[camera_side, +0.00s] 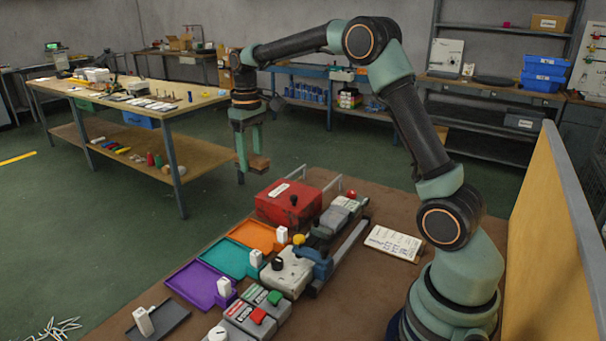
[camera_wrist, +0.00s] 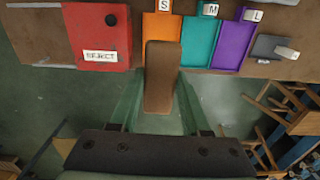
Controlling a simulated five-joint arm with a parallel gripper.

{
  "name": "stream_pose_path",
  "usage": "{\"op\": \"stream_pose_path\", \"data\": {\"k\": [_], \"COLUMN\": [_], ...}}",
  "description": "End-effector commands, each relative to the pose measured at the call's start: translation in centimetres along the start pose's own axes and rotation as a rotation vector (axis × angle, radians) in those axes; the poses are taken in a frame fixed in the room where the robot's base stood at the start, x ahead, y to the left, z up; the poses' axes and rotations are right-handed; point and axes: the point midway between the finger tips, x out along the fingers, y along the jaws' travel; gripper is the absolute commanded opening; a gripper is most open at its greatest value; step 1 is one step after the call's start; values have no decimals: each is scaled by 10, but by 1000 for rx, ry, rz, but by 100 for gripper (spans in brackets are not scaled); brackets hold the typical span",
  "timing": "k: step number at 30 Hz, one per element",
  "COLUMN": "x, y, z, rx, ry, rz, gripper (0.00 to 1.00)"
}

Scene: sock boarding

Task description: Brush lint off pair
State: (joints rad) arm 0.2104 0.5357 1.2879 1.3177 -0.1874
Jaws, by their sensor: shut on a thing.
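My gripper (camera_side: 249,145) is shut on a brown block-shaped brush (camera_side: 258,164) and holds it in the air, beyond the far left of the bench. In the wrist view the brush (camera_wrist: 162,78) sits between the two green fingers (camera_wrist: 158,108), its far end overlapping the near edge of the orange tray in the picture. Its bristles cannot be made out. I cannot identify a pair of socks for certain. A grey, light-topped item (camera_side: 341,213) lies on the machine behind the trays, too small to tell what it is.
A red reject box (camera_side: 285,207) stands beside orange (camera_side: 262,235), teal (camera_side: 225,257) and purple (camera_side: 195,283) trays with white size markers. A dark grey tray (camera_side: 172,318) is at the front. Machine rails, buttons and a clipboard (camera_side: 394,243) occupy the bench. Open floor lies below the brush.

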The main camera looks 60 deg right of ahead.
Motion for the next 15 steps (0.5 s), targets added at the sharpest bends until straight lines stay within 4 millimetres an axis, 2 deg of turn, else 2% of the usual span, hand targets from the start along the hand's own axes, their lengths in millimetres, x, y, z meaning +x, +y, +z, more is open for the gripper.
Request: {"op": "stream_pose_path", "data": {"k": [5, 15], "x": [13, 60], "y": [29, 112], "z": [14, 75], "rx": [224, 1033], "ry": [-3, -3], "rz": [0, 0], "gripper": [2, 2]}}
